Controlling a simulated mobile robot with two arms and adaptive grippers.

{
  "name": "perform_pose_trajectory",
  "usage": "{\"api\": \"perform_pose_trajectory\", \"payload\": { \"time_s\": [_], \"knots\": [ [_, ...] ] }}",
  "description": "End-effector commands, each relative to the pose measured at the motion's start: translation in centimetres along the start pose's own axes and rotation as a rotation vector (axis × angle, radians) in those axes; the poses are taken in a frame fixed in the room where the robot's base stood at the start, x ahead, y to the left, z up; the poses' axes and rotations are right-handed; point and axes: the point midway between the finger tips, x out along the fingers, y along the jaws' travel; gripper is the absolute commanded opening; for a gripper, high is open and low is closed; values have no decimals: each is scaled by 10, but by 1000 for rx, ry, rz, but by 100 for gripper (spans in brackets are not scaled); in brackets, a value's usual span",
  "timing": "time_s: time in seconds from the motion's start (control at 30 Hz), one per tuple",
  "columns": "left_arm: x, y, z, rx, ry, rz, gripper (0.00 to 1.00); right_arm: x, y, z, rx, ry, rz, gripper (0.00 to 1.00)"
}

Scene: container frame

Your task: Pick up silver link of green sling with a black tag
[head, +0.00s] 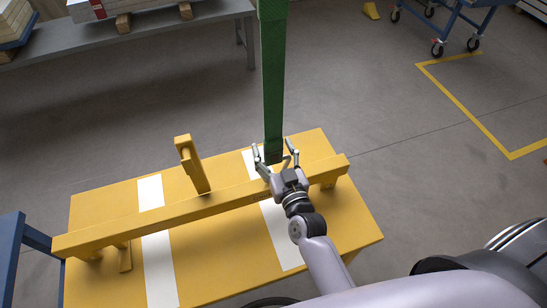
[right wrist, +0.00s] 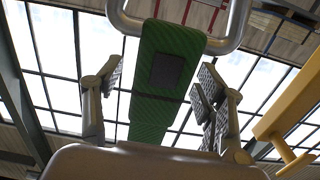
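The green sling (head: 273,80) hangs straight down from above, its lower end over the yellow frame. The right wrist view shows the green sling (right wrist: 150,120) with a black tag (right wrist: 167,70) and the silver link (right wrist: 232,35), a rounded metal loop at the sling's end, near the top of the picture. In the head view I cannot make out the link clearly. My right gripper (head: 274,150) is open, one finger on each side of the sling. In the right wrist view the gripper (right wrist: 158,82) shows gaps on both sides of the sling. My left gripper is not in view.
A yellow frame (head: 215,203) with a long beam and an upright post (head: 192,165) stands below the sling on a yellow base with white stripes. A grey bench (head: 150,28) is at the back left, a blue cart (head: 465,18) at the back right. Open floor lies between.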

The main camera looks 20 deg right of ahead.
Motion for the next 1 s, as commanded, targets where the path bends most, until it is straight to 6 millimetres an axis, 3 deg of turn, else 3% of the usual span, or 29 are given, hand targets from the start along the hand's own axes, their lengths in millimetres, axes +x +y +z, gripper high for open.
{"api": "perform_pose_trajectory", "payload": {
  "time_s": [0.9, 1.0],
  "knots": [
    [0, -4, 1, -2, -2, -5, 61, 0, 0, 0, 0, 0, 0, 3],
    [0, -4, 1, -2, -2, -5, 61, 0, 0, -1, 0, 3, 0, 0]
  ]
}}
